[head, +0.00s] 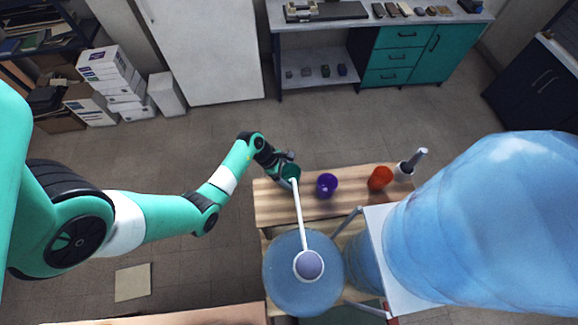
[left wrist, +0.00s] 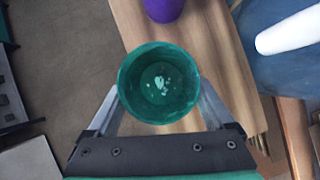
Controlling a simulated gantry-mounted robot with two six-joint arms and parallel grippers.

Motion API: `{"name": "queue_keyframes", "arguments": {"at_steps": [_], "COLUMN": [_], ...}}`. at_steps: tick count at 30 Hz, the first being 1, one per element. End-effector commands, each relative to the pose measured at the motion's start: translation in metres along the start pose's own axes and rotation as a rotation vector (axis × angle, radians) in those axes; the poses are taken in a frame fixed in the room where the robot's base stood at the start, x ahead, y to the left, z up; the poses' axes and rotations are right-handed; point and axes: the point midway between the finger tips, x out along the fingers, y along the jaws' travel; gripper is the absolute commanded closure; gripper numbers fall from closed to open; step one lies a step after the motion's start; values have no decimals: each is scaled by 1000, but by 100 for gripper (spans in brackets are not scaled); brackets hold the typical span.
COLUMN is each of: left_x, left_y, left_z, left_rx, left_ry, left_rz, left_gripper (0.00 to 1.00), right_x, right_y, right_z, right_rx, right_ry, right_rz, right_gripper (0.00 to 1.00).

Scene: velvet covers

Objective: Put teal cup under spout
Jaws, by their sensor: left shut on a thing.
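The teal cup (left wrist: 158,84) is upright between the fingers of my left gripper (left wrist: 158,108), which is shut on it. In the head view the teal cup (head: 291,171) is at the left end of the wooden bench, with my left gripper (head: 283,165) at its side. The white spout (head: 297,208) reaches from the pump on the blue water bottle (head: 285,275) to the cup, its tip overlapping the cup's near edge in the head view. I cannot tell the height gap between them. The spout (left wrist: 290,33) is at the upper right in the left wrist view. My right gripper is not in view.
A purple cup (head: 327,185) and an orange cup (head: 380,178) stand to the right on the wooden bench (head: 350,202). A white holder with a grey handle (head: 408,165) stands at its right end. Large blue bottles (head: 490,230) fill the right side.

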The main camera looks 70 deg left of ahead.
Motion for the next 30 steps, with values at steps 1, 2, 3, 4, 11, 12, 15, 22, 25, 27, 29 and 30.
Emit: {"name": "queue_keyframes", "arguments": {"at_steps": [1,2,3,4,11,12,15,22,25,27,29,30], "left_x": [-1,0,0,1,6,7,10,13,14,14,14,14], "left_y": [-6,-8,-11,-14,-33,-36,-44,-55,-56,-56,-56,-56], "left_z": [2,2,3,3,7,7,8,10,10,10,10,10], "left_rx": [1,1,0,0,1,1,1,0,0,0,0,0], "left_ry": [1,1,0,1,0,1,0,0,0,0,0,0], "left_rz": [-3,-3,-2,-2,-1,-2,-1,-1,0,0,0,0], "left_gripper": [69,69,69,69,69,69,69,69,69,69,69,69], "right_x": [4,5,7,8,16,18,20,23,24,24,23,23], "right_y": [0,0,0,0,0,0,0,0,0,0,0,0], "right_z": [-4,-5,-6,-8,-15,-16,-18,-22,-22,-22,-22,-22], "right_rx": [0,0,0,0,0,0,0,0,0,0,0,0], "right_ry": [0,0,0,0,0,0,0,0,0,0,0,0], "right_rz": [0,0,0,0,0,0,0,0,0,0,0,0], "right_gripper": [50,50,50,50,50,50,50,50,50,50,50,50]}}
